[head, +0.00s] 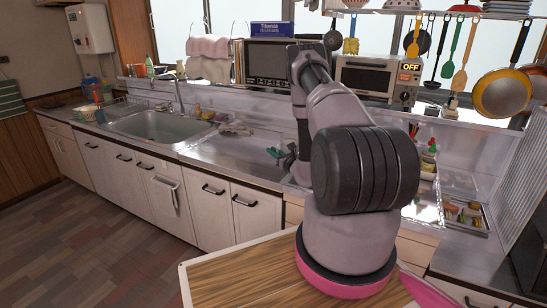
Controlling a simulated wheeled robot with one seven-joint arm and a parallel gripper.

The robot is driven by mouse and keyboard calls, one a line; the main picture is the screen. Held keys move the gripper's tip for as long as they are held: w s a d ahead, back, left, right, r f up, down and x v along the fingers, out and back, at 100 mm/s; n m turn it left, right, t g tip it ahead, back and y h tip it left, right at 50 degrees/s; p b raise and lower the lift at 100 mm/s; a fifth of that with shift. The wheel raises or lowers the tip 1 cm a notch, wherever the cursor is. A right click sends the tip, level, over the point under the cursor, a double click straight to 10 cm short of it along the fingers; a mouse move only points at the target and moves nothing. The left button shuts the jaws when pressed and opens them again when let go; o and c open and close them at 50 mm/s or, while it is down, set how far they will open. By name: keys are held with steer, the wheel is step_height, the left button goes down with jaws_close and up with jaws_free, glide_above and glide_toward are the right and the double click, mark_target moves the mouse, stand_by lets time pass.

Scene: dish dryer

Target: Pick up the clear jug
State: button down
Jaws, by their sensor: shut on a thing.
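My gripper (287,158) shows as a small dark shape low over the metal counter, left of my raised arm. It is partly hidden by my own arm links. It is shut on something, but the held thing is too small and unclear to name. I cannot make out the clear jug anywhere with certainty. A small teal item (275,151) shows just left of my gripper; I cannot tell whether they touch.
The metal sink (160,126) is at the left, with a faucet behind it. A microwave (275,62) and a toaster oven (375,78) stand on the back shelf. Pans and utensils hang at the upper right. A tray of small items (466,216) is right of my arm.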

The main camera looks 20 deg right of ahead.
step_height(320, 180, up, 7)
stand_by(0.6)
stand_by(0.9)
steer(key=s+a+r+m+h, duration=0.1)
steer(key=s+a+r, duration=0.1)
steer(key=a, duration=0.5)
steer(key=s+a+r+h, duration=0.1)
steer(key=s+a+r, duration=0.1)
steer(key=a, duration=0.5)
steer(key=shift+a+m+h, duration=0.15)
steer(key=shift+m+h, duration=0.25)
steer(key=shift+s+r, duration=0.1)
